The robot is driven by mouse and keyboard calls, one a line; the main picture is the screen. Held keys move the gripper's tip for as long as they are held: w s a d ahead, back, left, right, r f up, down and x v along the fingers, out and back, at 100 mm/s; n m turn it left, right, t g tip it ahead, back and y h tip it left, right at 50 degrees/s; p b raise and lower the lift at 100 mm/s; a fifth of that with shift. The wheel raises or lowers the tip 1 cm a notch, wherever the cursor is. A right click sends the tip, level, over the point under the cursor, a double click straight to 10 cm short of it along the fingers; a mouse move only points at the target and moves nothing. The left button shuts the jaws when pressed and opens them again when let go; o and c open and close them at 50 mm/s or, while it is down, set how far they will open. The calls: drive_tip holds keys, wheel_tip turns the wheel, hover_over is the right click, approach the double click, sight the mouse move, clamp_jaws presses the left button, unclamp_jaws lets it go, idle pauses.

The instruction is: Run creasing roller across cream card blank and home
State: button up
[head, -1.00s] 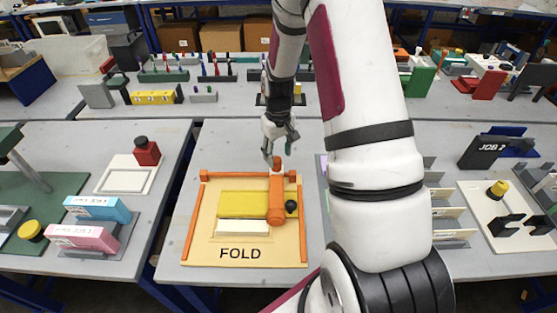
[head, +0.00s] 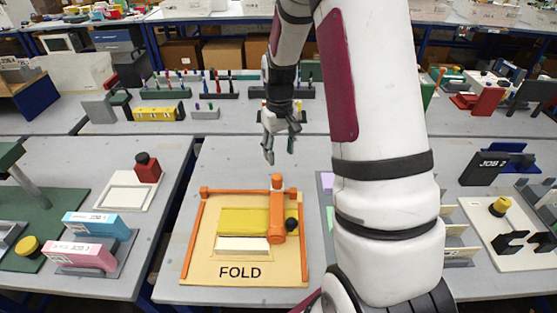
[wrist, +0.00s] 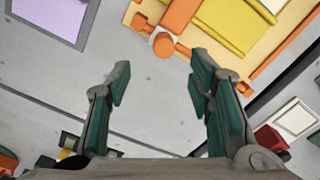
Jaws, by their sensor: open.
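The orange creasing roller (head: 278,226) lies across the right part of the FOLD board (head: 290,268). An orange knob (head: 277,182) stands at its back end. A yellow plate (head: 243,221) lies left of the roller, with the cream card blank (head: 243,244) flat in front of it. My gripper (head: 280,156) is open and empty, above and behind the knob and apart from it. In the wrist view my gripper (wrist: 160,75) shows its two fingers spread over bare table. The knob (wrist: 163,44) and part of the roller (wrist: 180,14) show beyond the fingertips.
Orange rails (head: 191,238) border the board. My arm hides much of the station on the right. A red stamp (head: 147,169) on a white-framed pad stands left. The table behind the board is clear.

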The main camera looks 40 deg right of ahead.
sight(277, 177)
drive_tip(key=f+m, duration=0.1)
drive_tip(key=f, duration=0.3)
drive_tip(key=f+m, duration=0.1)
drive_tip(key=f, duration=0.3)
drive_tip(key=f+m, duration=0.2)
drive_tip(key=f, duration=0.2)
drive_tip(key=shift+w+a+p, duration=0.2)
drive_tip(key=shift+a+p, duration=0.1)
clamp_jaws()
